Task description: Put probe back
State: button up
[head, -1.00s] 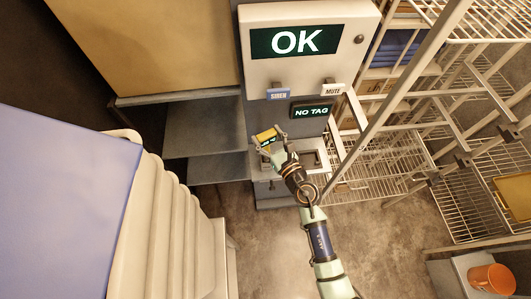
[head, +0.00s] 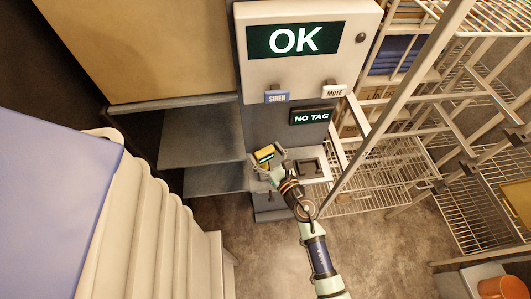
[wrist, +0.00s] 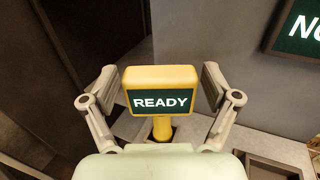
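The probe (wrist: 160,79) is a yellow block with a dark screen reading READY and a yellow stem below. In the wrist view it stands upright between the fingers of my gripper (wrist: 160,88), which close on its two sides. Its stem reaches down to a dark opening in the pale ledge (wrist: 128,126); how deep it sits is hidden by my gripper. In the head view the probe (head: 266,156) is at the left part of the ledge, with my gripper (head: 269,163) around it.
Above the ledge is a panel reading OK (head: 296,40), with SIREN (head: 277,97) and MUTE (head: 334,91) tabs and a NO TAG display (head: 311,116). A recessed tray (head: 307,168) lies right of the probe. Wire racks (head: 370,180) stand right; grey shelves (head: 202,138) are left.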

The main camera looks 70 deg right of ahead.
jog(key=shift+r, duration=0.1)
jog(key=shift+s+a+r, duration=0.1)
jog(key=shift+r, duration=0.05)
jog(key=v, duration=1.1)
jog(key=shift+s+a+b, duration=0.25)
jog(key=shift+s+b, duration=0.05)
jog(key=shift+b, duration=0.05)
